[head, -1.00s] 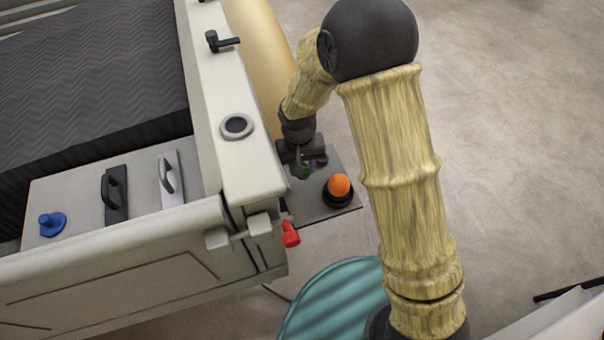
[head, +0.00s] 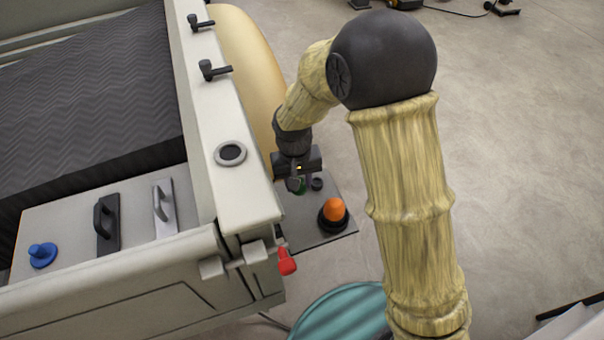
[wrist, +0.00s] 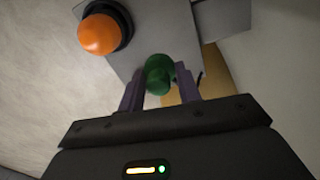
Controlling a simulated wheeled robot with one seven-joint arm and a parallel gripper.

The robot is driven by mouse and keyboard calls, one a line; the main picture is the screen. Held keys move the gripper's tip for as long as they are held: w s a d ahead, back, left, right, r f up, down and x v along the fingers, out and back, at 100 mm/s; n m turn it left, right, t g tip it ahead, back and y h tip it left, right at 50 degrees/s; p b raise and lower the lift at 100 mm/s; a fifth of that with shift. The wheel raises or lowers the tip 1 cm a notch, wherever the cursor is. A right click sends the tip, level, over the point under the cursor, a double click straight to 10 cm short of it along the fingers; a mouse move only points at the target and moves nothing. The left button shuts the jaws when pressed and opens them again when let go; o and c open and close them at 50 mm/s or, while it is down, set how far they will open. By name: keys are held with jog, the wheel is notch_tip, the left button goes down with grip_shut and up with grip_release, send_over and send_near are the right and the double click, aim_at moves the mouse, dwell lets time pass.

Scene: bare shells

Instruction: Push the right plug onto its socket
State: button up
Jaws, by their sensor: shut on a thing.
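A green plug (wrist: 159,72) with a rounded body is between my gripper's two fingers in the wrist view. In the head view only a bit of this green plug (head: 299,188) shows under the fingers. My gripper (wrist: 160,94) is shut on it, over the grey panel (head: 310,228). An orange plug (head: 334,209) stands in a black ring on the same panel, nearer the front edge; the orange plug also shows in the wrist view (wrist: 99,34). A small dark round fitting (head: 317,184) lies just right of my fingers. The green plug's far end is hidden.
A pale cabinet wall (head: 245,190) stands close on the left, with a red knob (head: 287,261) at its corner. A tan rounded body (head: 250,65) lies behind my gripper. A teal round object (head: 340,315) is below.

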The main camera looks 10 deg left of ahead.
jog(key=shift+m, duration=0.7)
jog(key=w+d+f, duration=0.1)
jog(key=w+d, duration=0.1)
jog(key=d, duration=0.1)
jog(key=w+d+f, duration=0.1)
jog(key=d+f, duration=0.1)
jog(key=d, duration=0.1)
jog(key=w+d+f, duration=0.2)
jog(key=d, duration=0.1)
jog(key=shift+w+d+f, duration=0.15)
jog(key=shift+w+d, duration=0.2)
jog(key=d+f+m, duration=0.1)
jog(key=d+f, duration=0.2)
jog(key=d, duration=0.4)
jog(key=w+d+f+m, duration=0.1)
jog(key=d+f, duration=0.3)
jog(key=d, duration=0.4)
jog(key=d+f+m, duration=0.1)
jog(key=d+f, duration=0.3)
jog(key=d, duration=0.3)
jog(key=shift+w+d+f, duration=0.15)
jog(key=shift+d+f, duration=0.1)
jog(key=shift+d, duration=0.1)
